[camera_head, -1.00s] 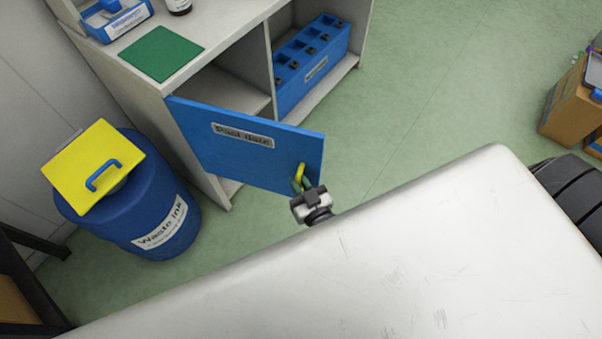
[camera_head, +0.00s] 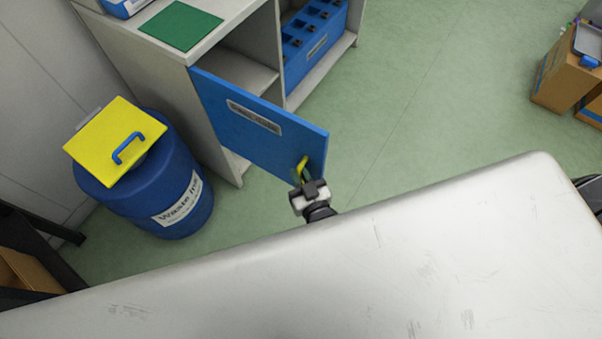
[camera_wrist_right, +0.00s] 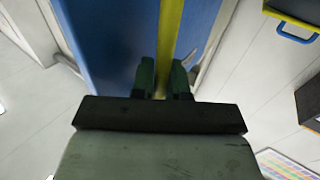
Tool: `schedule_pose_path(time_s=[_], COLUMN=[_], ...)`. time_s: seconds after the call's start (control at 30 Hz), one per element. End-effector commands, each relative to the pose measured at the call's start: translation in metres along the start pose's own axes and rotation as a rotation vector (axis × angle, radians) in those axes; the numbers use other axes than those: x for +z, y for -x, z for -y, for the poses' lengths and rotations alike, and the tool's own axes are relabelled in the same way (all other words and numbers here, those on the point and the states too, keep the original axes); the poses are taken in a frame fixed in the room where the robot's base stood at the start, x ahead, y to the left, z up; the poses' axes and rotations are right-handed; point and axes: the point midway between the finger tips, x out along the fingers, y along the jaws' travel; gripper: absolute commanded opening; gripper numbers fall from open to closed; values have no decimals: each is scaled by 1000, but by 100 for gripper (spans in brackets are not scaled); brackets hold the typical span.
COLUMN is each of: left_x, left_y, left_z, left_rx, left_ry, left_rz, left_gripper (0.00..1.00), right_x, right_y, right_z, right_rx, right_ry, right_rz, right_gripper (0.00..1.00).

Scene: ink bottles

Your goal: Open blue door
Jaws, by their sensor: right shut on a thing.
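The blue door (camera_head: 257,125) stands swung open from the white cabinet (camera_head: 200,100), hinged at its left edge, with a label plate on its face. A yellow handle (camera_head: 301,167) is near its free right edge. My right gripper (camera_head: 307,184) is shut on this handle. In the right wrist view the yellow handle (camera_wrist_right: 170,45) runs between the two dark green fingers (camera_wrist_right: 163,80), with the blue door (camera_wrist_right: 115,45) behind it. My left gripper is not in view.
A blue waste ink barrel (camera_head: 150,205) with a yellow lid (camera_head: 115,140) stands left of the door. A blue rack (camera_head: 315,50) sits in the cabinet. Cardboard boxes (camera_head: 565,75) stand at the far right. A large white surface (camera_head: 330,270) fills the front. Green floor right of the door is clear.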

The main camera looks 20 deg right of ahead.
Motion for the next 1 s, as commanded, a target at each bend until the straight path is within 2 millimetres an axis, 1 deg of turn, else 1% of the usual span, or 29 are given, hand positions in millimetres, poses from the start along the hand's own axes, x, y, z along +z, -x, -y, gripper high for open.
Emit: schedule_pose_path(time_s=[0.07, 0.1, 0.23, 0.27, 0.63, 0.73, 0.87, 1.0], left_x=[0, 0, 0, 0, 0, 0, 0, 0], left_y=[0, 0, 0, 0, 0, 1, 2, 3], left_z=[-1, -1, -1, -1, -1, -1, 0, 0], left_rx=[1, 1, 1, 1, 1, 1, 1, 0], left_ry=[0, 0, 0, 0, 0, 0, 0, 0], left_rz=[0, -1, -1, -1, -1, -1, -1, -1], left_gripper=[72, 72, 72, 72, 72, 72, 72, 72], right_x=[-2, -2, -2, -2, 0, 0, 0, 0], right_y=[-2, -2, -2, -2, 0, 6, 26, 56], right_z=[2, 2, 1, 1, 0, 0, 0, 1], right_rx=[-4, -4, -2, -2, 0, 0, -1, -1], right_ry=[5, 5, 3, 2, 0, 0, 0, 0], right_rz=[-5, -6, -5, -4, -2, -1, 1, 2], right_gripper=[0, 18, 38, 39, 39, 39, 39, 39])
